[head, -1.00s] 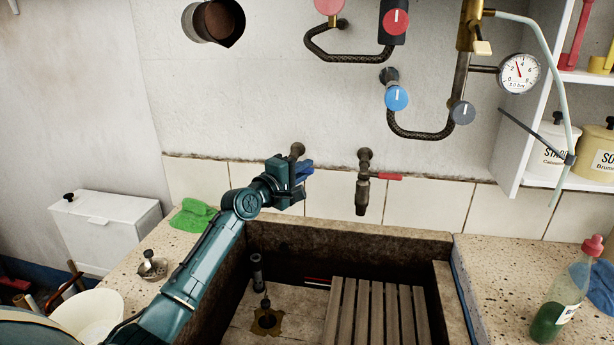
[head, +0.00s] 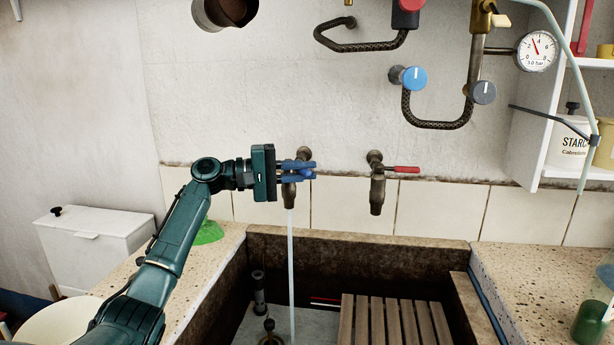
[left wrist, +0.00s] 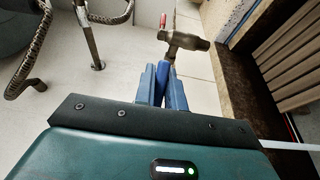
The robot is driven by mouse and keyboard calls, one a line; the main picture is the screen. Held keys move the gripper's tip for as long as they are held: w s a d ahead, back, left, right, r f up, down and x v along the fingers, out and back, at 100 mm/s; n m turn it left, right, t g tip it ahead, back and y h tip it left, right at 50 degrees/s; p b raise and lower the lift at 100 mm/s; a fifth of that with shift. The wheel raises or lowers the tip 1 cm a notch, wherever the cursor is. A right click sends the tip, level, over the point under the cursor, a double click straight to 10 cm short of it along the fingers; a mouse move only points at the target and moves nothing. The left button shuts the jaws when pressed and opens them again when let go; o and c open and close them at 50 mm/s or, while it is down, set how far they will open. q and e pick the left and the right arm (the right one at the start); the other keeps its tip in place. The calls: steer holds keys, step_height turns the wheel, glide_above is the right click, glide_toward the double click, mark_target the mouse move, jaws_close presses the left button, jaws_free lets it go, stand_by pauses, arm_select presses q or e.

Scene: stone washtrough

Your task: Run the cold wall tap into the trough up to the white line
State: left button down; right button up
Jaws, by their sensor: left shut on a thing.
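The cold wall tap (head: 289,195) with a blue lever is on the wall at the left, above the stone trough (head: 360,246). A stream of water (head: 291,270) falls from its spout into the trough. The trough floor looks grey and wet near the drain fitting (head: 269,338). A short red and white mark (head: 325,300) shows on the inner back wall; the white line is not clear. My right gripper is out of view.
A red-levered tap (head: 377,190) is to the right. A slatted wooden rack (head: 395,325) lies in the trough. A dark upright pipe (head: 258,292) stands at its left. A green bottle (head: 590,318) stands on the right ledge, a green cloth (head: 208,232) on the left.

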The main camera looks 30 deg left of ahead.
arm_select(q)
steer(key=shift+s+a+m+g+h, duration=0.15)
steer(key=shift+s+m+g+h, duration=0.1)
steer(key=shift+m+g+h, duration=0.3)
steer(key=shift+g, duration=0.25)
steer(key=c, duration=1.5)
jaws_free()
steer(key=shift+o, duration=0.2)
steer(key=shift+s+a, duration=0.1)
steer(key=b+v, duration=0.1)
steer(key=v, duration=1.2)
steer(key=shift+f, duration=0.1)
